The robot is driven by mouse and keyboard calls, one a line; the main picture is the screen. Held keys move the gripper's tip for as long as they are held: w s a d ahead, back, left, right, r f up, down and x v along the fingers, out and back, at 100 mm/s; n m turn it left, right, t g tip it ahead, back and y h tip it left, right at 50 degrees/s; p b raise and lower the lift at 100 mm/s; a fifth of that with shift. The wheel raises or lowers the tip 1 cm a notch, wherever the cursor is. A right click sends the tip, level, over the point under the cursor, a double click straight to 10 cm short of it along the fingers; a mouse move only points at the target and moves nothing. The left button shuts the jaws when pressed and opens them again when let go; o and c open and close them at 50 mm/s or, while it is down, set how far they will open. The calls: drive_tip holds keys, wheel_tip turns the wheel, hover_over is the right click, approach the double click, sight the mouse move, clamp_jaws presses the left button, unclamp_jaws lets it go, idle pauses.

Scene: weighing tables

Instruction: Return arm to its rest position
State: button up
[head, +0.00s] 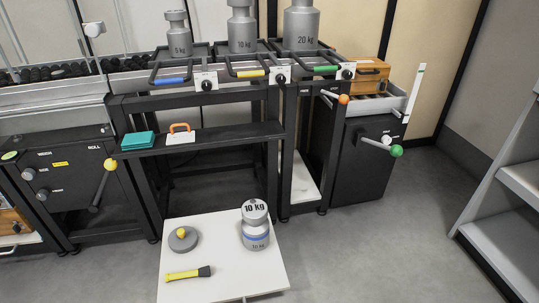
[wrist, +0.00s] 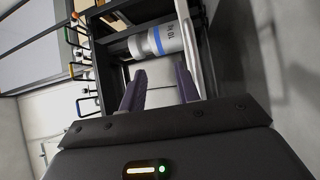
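My gripper (wrist: 160,70) shows in the wrist view as two dark fingers spread apart, with nothing between them. It is not in the head view. Beyond the fingertips, apart from them as far as I can tell, is a grey weight with a blue band (wrist: 157,42); it appears lying sideways because the wrist view is turned. In the head view a 10 kg weight with a blue band (head: 256,232) stands upright on the right part of a low white table (head: 210,290).
The low table also holds a grey disc with a yellow knob (head: 183,239) and a yellow-black tool (head: 187,273). Behind it stands a black frame with large weights (head: 241,28) on top and a shelf (head: 230,136). A lever with a green knob (head: 396,151) sticks out at right.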

drive_tip(key=w+d+r+m+g+h+p, duration=0.1)
drive_tip(key=w+d+r+m+g, duration=0.3)
drive_tip(key=r, duration=0.6)
drive_tip(key=w+d+r+m+g+p, duration=0.1)
drive_tip(key=d+r+m+g, duration=0.1)
drive_tip(key=d+r+g, duration=0.6)
drive_tip(key=w+d+r+m+g+h+p, duration=0.1)
drive_tip(key=w+d+r+m+g+p, duration=0.2)
drive_tip(key=r, duration=0.8)
drive_tip(key=s+d+r+m+t+y+p, duration=0.1)
drive_tip(key=s+d+r+y, duration=0.4)
drive_tip(key=r, duration=0.6)
drive_tip(key=s+d+r+m+t+y+p, duration=0.2)
drive_tip(key=s+d+r+y, duration=0.2)
drive_tip(key=s+d+r, duration=0.3)
drive_tip(key=d+r, duration=0.3)
drive_tip(key=r, duration=0.1)
drive_tip(key=shift+d+m+y, duration=0.25)
drive_tip(key=shift+m+y, duration=0.05)
drive_tip(key=shift+y, duration=0.1)
